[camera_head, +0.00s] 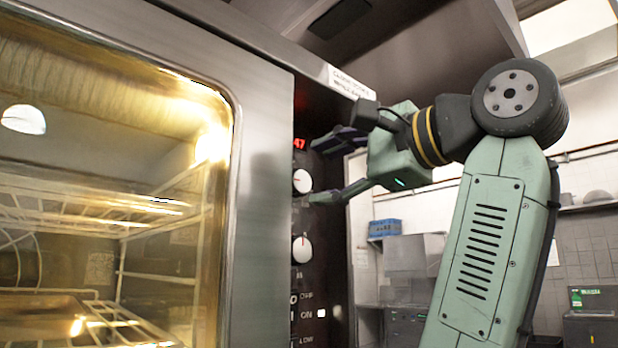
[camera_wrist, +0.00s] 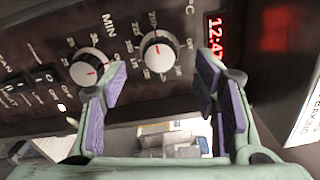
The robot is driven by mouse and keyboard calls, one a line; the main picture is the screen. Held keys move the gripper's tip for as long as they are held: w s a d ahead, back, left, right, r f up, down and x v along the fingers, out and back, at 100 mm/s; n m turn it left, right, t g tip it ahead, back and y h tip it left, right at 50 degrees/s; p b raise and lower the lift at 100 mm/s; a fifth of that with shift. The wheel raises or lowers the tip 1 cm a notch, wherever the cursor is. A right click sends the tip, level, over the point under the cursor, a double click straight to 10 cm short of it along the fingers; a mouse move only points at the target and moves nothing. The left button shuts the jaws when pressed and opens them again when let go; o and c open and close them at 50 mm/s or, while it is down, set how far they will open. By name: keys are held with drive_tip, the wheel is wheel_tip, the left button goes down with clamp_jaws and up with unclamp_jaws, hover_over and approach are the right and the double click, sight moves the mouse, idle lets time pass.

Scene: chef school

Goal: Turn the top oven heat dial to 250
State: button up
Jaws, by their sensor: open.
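The top oven heat dial (camera_head: 301,181) is a white round knob on the dark control panel, just below the red clock display (camera_head: 299,143). In the wrist view the heat dial (camera_wrist: 156,50) has a °C number ring and a small red mark; the setting is too small to read surely. My gripper (camera_head: 330,168) is open in front of the panel, one finger above the dial's height and one below. In the wrist view my gripper (camera_wrist: 161,82) has its purple-padded fingers apart, with the dial between and beyond them. I see no contact with it.
A second white dial (camera_head: 300,248), marked MIN in the wrist view (camera_wrist: 88,66), sits below the heat dial, close to one finger's side. Switches (camera_head: 307,313) lie lower. The glass oven door (camera_head: 120,190) stands left of the panel, its steel frame close by.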

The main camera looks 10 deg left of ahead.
drive_tip(key=v, duration=0.6)
drive_tip(key=shift+d, duration=0.25)
drive_tip(key=shift+s, duration=0.15)
